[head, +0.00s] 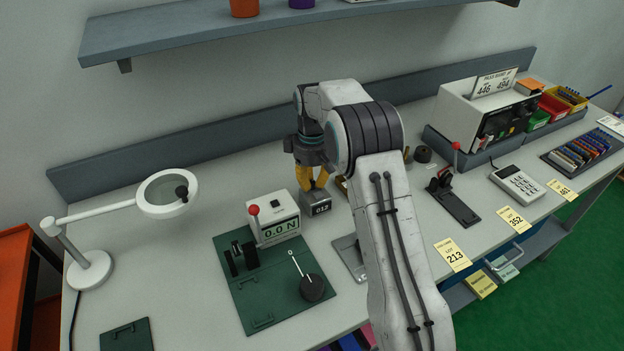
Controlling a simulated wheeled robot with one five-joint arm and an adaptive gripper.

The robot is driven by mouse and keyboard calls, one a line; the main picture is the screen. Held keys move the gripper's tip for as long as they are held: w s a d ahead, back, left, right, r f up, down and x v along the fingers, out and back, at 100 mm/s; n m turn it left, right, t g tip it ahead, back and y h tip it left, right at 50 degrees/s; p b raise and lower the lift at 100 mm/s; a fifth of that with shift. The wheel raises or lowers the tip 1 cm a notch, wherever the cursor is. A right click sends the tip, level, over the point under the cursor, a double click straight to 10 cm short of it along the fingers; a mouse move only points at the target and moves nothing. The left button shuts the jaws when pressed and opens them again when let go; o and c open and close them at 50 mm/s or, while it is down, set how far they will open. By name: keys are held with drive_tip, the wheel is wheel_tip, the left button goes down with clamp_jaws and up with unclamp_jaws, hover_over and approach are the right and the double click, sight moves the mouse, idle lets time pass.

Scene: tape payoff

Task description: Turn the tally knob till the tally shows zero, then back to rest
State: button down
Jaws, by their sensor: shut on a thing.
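The tally (315,207) is a small grey box with a dark number window on its front, standing on the bench near the middle of the head view. Its digits are too small to read for certain. My gripper (313,181) points down at the top of the tally. Its yellow fingers are shut at the place where the tally knob would be. The knob itself is hidden between the fingers, so I cannot tell how it is turned.
A white force gauge (274,219) reading about 0.0 N, with a red-knobbed lever, stands close left on a green plate (240,290). A magnifier lamp (90,268) is far left. A red-handled lever device (452,190) and calculator (517,183) are right. A shelf (200,38) hangs above.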

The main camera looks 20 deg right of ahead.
sight(312, 182)
drive_tip(key=shift+f+m, duration=0.1)
drive_tip(key=shift+m, duration=0.4)
drive_tip(key=c, duration=1.2)
unclamp_jaws()
drive_tip(key=shift+o, duration=0.2)
wheel_tip(312, 182, up, 12)
